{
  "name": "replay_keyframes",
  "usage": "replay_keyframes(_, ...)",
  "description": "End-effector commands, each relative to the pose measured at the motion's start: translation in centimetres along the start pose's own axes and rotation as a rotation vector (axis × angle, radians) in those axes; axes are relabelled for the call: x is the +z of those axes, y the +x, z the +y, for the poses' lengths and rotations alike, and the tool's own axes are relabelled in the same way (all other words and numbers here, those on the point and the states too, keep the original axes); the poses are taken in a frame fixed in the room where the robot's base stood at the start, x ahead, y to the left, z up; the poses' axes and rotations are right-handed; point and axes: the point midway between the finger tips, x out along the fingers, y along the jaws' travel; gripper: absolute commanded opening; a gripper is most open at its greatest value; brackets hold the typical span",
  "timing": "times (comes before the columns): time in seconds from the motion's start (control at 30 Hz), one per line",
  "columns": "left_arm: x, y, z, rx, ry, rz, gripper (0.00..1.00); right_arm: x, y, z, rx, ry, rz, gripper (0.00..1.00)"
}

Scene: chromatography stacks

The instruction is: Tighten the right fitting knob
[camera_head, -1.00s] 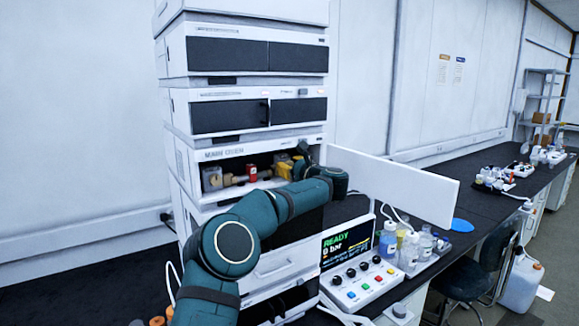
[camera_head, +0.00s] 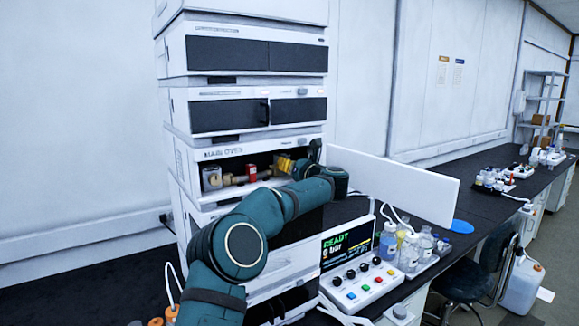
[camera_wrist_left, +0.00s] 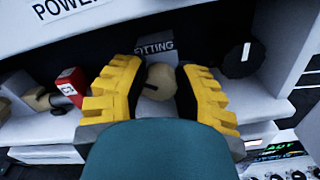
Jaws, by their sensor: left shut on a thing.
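The right fitting knob is a round beige knob (camera_wrist_left: 160,82) with a dark line mark, below the "FITTING" label (camera_wrist_left: 155,46) in the left wrist view. My left gripper (camera_wrist_left: 157,85) has its yellow ridged fingers on either side of this knob and is shut on it. In the head view my left gripper (camera_head: 285,164) reaches into the open "MAIN OVEN" bay (camera_head: 228,166), and the knob is hidden there. A red block (camera_head: 251,171) on a tan tube lies left of the gripper; it also shows in the wrist view (camera_wrist_left: 69,82). My right gripper is out of view.
A black knob (camera_wrist_left: 243,60) sits close to the right finger. The open white oven door (camera_head: 405,185) stands out to the right of the bay. A control panel (camera_head: 358,285) reading "READY, 0 bar" and several bottles (camera_head: 410,250) stand below on the bench.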

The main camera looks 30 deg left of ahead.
Motion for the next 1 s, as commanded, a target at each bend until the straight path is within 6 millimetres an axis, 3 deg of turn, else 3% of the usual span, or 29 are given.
replay_keyframes(0.67, 0.28, 0.01, 0.14, 0.002, 0.079, -0.005, 0.0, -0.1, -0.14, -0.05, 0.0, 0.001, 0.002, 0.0)
replay_keyframes(0.7, 0.28, 0.01, 0.14, 0.002, 0.078, -0.005, 0.36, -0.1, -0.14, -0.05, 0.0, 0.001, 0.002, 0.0)
replay_keyframes(0.73, 0.28, 0.01, 0.14, 0.002, 0.078, -0.005, 0.47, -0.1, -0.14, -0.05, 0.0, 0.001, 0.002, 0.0)
replay_keyframes(1.0, 0.14, -0.01, 0.05, 0.001, 0.079, -0.002, 0.47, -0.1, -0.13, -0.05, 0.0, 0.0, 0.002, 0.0)
